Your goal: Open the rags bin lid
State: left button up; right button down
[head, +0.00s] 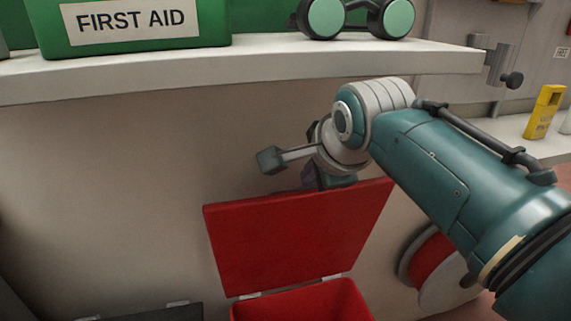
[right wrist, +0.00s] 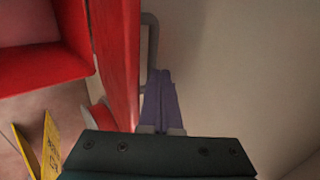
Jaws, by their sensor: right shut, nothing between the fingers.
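The red rags bin (head: 300,300) stands low at the bottom of the head view, its mouth uncovered. Its red lid (head: 290,240) is hinged open and stands up, tilted, behind the mouth. My right gripper (head: 309,176) is at the lid's top edge, on its far side, partly hidden by the lid and my wrist. In the right wrist view the purple fingers (right wrist: 160,95) are shut and empty beside the lid (right wrist: 122,60). A grey handle (right wrist: 151,45) on the lid is close to the fingertips; I cannot tell if they touch. My left gripper is not in view.
A white shelf (head: 270,68) with a green first aid box (head: 135,25) and green-lensed goggles (head: 358,17) overhangs the bin. A pale wall (head: 120,160) is close behind the lid. A red and white reel (head: 432,265) is to the right. A dark lid (head: 160,312) is at lower left.

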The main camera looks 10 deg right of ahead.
jog(key=s+d+r+n+g+p, duration=0.2)
jog(key=s+r+n+p, duration=0.3)
jog(key=s, duration=0.6)
jog(key=s+d+r+n+g+p, duration=0.15)
jog(key=s+n+p, duration=0.25)
jog(key=s+n, duration=0.55)
jog(key=s+d+r+n+g+p, duration=0.15)
jog(key=s+r+n+p, duration=0.25)
jog(key=s, duration=0.9)
notch_tip(320, 180, up, 38)
jog(key=n+p, duration=0.1)
jog(key=p, duration=3.6)
jog(key=shift+s+a+f, duration=0.15)
jog(key=shift+s, duration=0.15)
